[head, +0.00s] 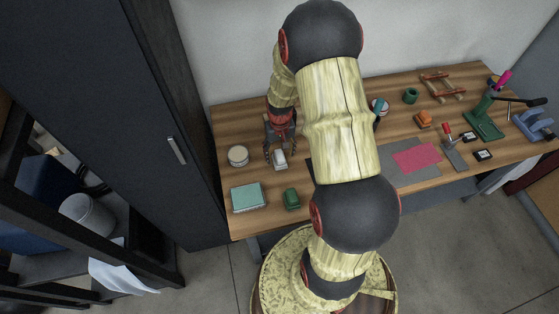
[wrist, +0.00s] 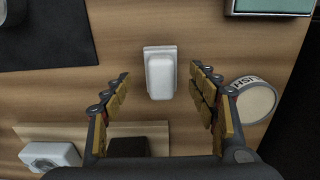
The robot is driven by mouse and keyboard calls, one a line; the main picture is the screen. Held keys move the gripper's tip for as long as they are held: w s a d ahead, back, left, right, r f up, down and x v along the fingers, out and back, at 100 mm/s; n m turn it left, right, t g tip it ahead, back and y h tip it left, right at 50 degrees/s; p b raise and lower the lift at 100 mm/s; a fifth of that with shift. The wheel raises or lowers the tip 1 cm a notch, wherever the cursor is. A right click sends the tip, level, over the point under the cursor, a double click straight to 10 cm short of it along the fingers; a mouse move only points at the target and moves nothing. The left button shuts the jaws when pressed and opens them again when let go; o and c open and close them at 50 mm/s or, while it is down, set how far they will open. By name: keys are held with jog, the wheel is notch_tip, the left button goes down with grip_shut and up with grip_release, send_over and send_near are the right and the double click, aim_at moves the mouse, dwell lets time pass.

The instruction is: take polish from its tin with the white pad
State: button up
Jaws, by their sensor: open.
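The white pad (wrist: 160,73) is a small white block with a narrower upper part, lying on the wooden table. In the wrist view it is between the fingertips of my open gripper (wrist: 160,78), with a gap on both sides. In the head view the pad (head: 280,160) shows just in front of my gripper (head: 278,152). The polish tin (head: 238,156) is round with a pale top and stands left of the gripper. In the wrist view the tin (wrist: 254,99) is right of the fingers, with part of its lettering visible.
A dark sheet (wrist: 45,35) and a white object (wrist: 50,156) flank the pad's area. A pink cloth (head: 417,158) and tools occupy the right. A dark cabinet (head: 175,110) borders the left.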

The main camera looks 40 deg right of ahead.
aim_at(279, 155)
notch_tip(279, 155, down, 3)
jog(key=shift+w+f+b, duration=0.1)
jog(key=shift+f+b, duration=0.1)
jog(key=shift+b, duration=0.35)
jog(key=c, duration=0.3)
jog(key=shift+r, duration=0.1)
jog(key=c, duration=1)
jog(key=shift+r+p, duration=0.4)
jog(key=shift+r, duration=0.15)
notch_tip(279, 155, up, 2)
jog(key=shift+r+p, duration=0.15)
jog(key=shift+p, duration=0.5)
jog(key=s+a+r+p, duration=0.4)
jog(key=s+r, duration=0.5)
jog(key=s, duration=0.4)
jog(key=shift+a+r+p, duration=0.3)
jog(key=shift+a+p, duration=0.1)
jog(key=shift+a, duration=0.35)
